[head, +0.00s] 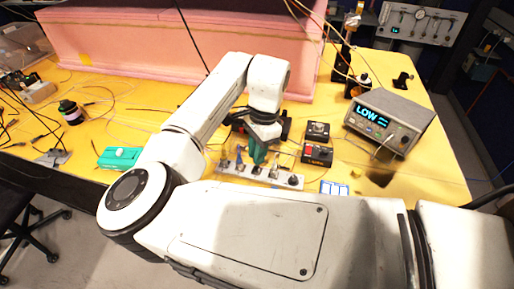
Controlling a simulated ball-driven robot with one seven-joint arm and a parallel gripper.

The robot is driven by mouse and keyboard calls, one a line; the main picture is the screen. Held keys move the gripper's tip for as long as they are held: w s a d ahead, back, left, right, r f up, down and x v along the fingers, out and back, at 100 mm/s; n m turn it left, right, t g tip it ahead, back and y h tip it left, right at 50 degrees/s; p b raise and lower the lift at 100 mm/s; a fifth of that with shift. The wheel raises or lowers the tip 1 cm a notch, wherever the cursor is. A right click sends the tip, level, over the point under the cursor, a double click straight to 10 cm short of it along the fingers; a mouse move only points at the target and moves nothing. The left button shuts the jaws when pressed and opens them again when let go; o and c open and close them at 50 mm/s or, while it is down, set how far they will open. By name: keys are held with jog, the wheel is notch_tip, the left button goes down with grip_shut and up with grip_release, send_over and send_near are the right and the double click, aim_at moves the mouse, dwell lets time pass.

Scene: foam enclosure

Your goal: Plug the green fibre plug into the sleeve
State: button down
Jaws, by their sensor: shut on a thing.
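My gripper (258,143) is at the middle of the yellow table, pointing down. It is shut on a green thing (258,153), which looks like the green fibre plug. The green plug hangs upright just above or at a pale metal strip (228,173) that carries several small dark and metal fittings. I cannot tell which fitting is the sleeve, nor whether the plug tip touches it. The fingertips are small and partly hidden against the plug.
A meter reading LOW (386,122) stands right, with small black boxes (317,154) between it and my gripper. A pink foam wall (170,50) closes the back. Thin fibres cross the table.

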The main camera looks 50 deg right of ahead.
jog(key=shift+f+b, duration=0.55)
jog(key=shift+f, duration=0.7)
dwell(0.7)
jog(key=c, duration=0.9)
grip_release()
jog(key=shift+c, duration=0.2)
jog(key=shift+r, duration=0.1)
notch_tip(320, 180, up, 10)
jog(key=d+b, duration=0.1)
jog(key=shift+s+d+r, duration=0.2)
jog(key=shift+s+r, duration=0.05)
jog(key=shift+s, duration=0.05)
